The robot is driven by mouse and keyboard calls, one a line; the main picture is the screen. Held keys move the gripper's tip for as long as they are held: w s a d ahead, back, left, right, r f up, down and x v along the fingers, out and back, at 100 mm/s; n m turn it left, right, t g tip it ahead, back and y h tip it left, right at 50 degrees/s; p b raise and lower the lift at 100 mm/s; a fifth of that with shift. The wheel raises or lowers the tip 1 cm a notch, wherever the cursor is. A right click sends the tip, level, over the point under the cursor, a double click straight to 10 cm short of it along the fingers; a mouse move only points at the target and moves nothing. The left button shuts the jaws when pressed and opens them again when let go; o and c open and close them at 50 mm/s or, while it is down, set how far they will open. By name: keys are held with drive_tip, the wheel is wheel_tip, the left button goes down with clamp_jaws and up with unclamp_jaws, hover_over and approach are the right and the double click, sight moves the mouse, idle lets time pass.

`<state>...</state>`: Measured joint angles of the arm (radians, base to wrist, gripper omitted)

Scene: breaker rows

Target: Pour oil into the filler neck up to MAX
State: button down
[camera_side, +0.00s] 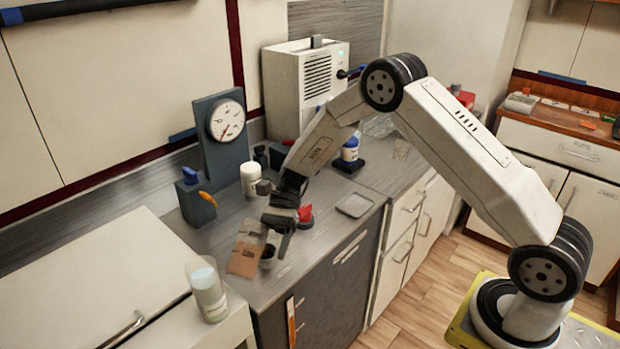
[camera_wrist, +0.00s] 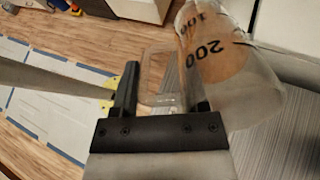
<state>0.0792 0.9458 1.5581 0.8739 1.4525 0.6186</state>
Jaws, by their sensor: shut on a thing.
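My gripper (camera_side: 283,218) is low over the grey counter, left of the middle in the side view. In the wrist view my gripper (camera_wrist: 161,88) has its fingers on either side of the clear handle of a see-through measuring jug (camera_wrist: 240,95). The jug is marked 100 and 200, lies tilted in that view, and shows an orange-brown patch inside or behind its wall. A small dark round cup or neck (camera_side: 267,257) is just below the gripper in the side view. I cannot tell whether it is the filler neck. No MAX mark can be read.
A tan, box-like thing (camera_side: 243,260) is left of the gripper. A red part (camera_side: 305,214) and a white jar (camera_side: 250,180) are close by. A dial gauge (camera_side: 227,120) stands behind. A flat tray (camera_side: 354,205) lies right.

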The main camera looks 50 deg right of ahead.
drive_tip(key=shift+r, duration=0.1)
idle(0.4)
drive_tip(key=shift+f+g+y, duration=0.25)
drive_tip(key=shift+g+y, duration=0.05)
drive_tip(key=shift+y, duration=0.2)
idle(1.2)
drive_tip(key=shift+r+t+h, duration=0.1)
drive_tip(key=shift+t+h, duration=0.8)
drive_tip(key=shift+h, duration=0.9)
drive_tip(key=shift+a+r+h, duration=0.1)
drive_tip(key=shift+r+h, duration=0.1)
drive_tip(key=shift+h, duration=0.1)
